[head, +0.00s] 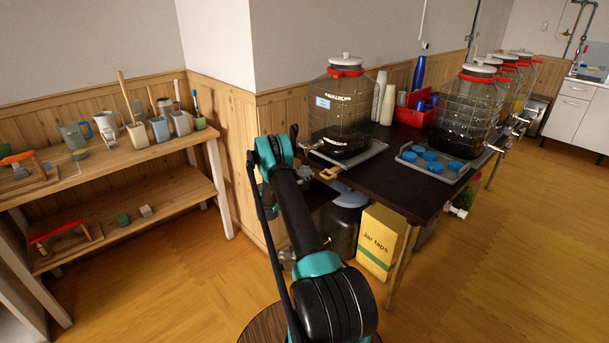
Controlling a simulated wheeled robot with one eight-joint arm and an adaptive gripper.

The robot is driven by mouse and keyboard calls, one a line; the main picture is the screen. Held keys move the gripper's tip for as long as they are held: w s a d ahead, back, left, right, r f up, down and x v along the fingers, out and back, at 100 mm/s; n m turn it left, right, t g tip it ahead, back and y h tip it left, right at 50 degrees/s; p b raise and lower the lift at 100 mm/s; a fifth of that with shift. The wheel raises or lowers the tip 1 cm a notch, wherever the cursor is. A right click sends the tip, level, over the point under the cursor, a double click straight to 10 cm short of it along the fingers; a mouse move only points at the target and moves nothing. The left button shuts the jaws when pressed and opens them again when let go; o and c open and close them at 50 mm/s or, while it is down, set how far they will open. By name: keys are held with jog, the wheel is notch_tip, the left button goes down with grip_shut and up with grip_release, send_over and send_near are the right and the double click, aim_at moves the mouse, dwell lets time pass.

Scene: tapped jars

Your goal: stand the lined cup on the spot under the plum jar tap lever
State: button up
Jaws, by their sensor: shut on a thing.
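A big glass jar (341,112) with a red collar, white lid and small blue label stands on a grey tray (372,153) on the dark table. Its label is too small to read, so I cannot tell if it is the plum jar. Its tap (311,144) points left, over the table's left end. My gripper (307,174) is just below and left of that tap, mostly hidden by my arm. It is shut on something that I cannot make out. I cannot pick out the lined cup or the spot under the tap lever.
More jars (466,113) line the dark table (412,190) to the right. Blue lids (429,155) lie on another tray. Stacked pale cups (379,96) and a red caddy (412,108) stand behind. A yellow box (381,241) is below. A wooden shelf (100,161) is left.

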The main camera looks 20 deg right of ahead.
jog(key=o, duration=1.2)
jog(key=shift+c, duration=0.2)
jog(key=shift+v, duration=4)
jog(key=v, duration=1.2)
